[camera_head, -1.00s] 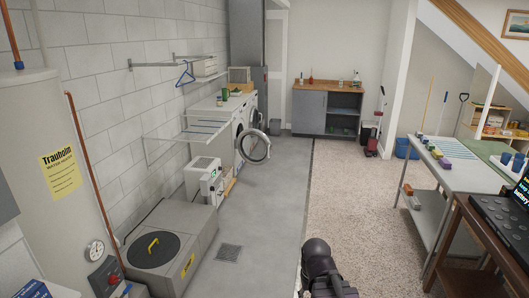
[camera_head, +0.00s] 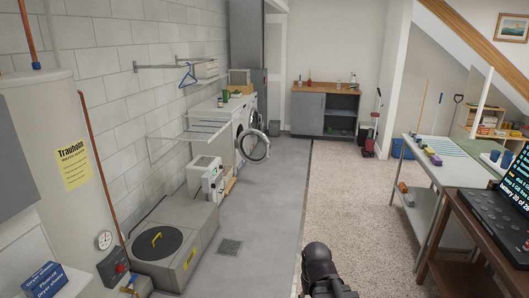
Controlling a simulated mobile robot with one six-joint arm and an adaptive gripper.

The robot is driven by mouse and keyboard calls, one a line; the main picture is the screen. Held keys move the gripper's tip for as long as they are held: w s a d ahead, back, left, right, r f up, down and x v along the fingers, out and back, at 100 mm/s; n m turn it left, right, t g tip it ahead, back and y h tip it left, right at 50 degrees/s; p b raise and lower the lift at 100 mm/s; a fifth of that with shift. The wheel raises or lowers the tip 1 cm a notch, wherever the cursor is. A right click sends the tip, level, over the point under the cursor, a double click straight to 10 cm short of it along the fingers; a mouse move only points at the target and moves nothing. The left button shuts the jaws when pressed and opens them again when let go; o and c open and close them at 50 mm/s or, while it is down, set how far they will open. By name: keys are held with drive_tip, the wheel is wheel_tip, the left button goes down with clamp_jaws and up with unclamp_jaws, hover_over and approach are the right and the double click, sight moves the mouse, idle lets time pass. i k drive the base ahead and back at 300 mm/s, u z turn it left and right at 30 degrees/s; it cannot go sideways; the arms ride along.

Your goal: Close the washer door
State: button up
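The washer (camera_head: 222,118) is a white front-loading machine along the left wall, in the middle distance. Its round door (camera_head: 256,146), with a dark rim and glass centre, stands open and sticks out to the right into the aisle. A second white machine (camera_head: 252,104) stands just behind it. A black part of my arm (camera_head: 320,268) shows at the bottom edge, far in front of the washer. I cannot see my gripper's fingers. Nothing of mine touches the door.
Grey concrete floor (camera_head: 270,205) runs clear towards the door. On the left stand the water heater (camera_head: 60,150), a grey box with a black lid (camera_head: 195,258) and a small white unit (camera_head: 204,178). A metal table (camera_head: 420,160) and brown table (camera_head: 455,215) stand right, on carpet.

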sight(253, 131)
drive_tip(key=z, duration=0.05)
drive_tip(key=k, duration=0.45)
drive_tip(key=u, duration=0.1)
drive_tip(key=i, duration=1.85)
drive_tip(key=z, duration=0.2)
